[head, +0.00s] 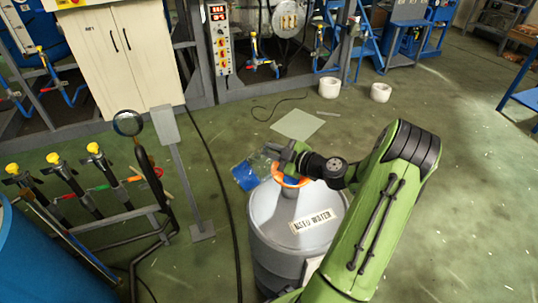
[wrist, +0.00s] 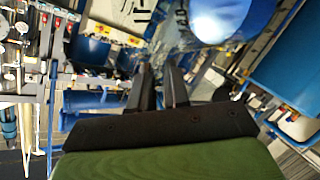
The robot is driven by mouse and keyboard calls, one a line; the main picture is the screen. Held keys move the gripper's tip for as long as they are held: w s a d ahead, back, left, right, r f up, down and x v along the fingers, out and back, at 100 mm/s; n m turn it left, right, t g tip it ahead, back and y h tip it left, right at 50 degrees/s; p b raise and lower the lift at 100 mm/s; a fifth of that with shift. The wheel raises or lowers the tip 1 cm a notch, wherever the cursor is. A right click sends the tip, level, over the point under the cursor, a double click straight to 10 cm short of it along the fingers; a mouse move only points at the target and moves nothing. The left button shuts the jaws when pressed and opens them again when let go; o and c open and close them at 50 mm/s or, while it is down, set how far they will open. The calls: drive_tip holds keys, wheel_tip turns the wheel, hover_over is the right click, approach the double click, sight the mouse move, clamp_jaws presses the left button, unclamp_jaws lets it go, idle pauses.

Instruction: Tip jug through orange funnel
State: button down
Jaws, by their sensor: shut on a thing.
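The jug (head: 250,168) is clear with a blue part at its lower left. It is held tilted in the air, just left of the funnel's top in the head view. My gripper (head: 274,150) is shut on it. In the wrist view the jug (wrist: 222,20) fills the top beyond the fingers of my gripper (wrist: 160,82), its blue part at upper right. The orange funnel (head: 304,182) sits on top of the grey drum (head: 273,220) labelled with "WATER". My gripper and arm hide part of the funnel. Whether anything flows from the jug cannot be told.
A grey post on a flat foot (head: 203,232) stands left of the drum. A black cable (head: 232,215) runs along the floor between them. Yellow-topped valves (head: 94,148) and a blue tank (head: 30,260) are at left. The floor behind and right is mostly open.

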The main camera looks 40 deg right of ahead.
drive_tip(key=shift+s+d+r+m+t+y+b, duration=0.25)
drive_tip(key=shift+d+m+t, duration=0.2)
drive_tip(key=shift+d+m, duration=0.35)
drive_tip(key=shift+s+d+r+m+t+y+b, duration=0.15)
drive_tip(key=shift+s+d+m+t+b, duration=0.2)
drive_tip(key=shift+d+m, duration=0.4)
drive_tip(key=shift+s+d+r+m+t+y+b, duration=0.1)
drive_tip(key=shift+s+d+r+m+t+b, duration=0.15)
drive_tip(key=shift+d+m+t, duration=0.55)
drive_tip(key=shift+d+n+g, duration=0.25)
drive_tip(key=shift+g, duration=0.05)
idle(1.2)
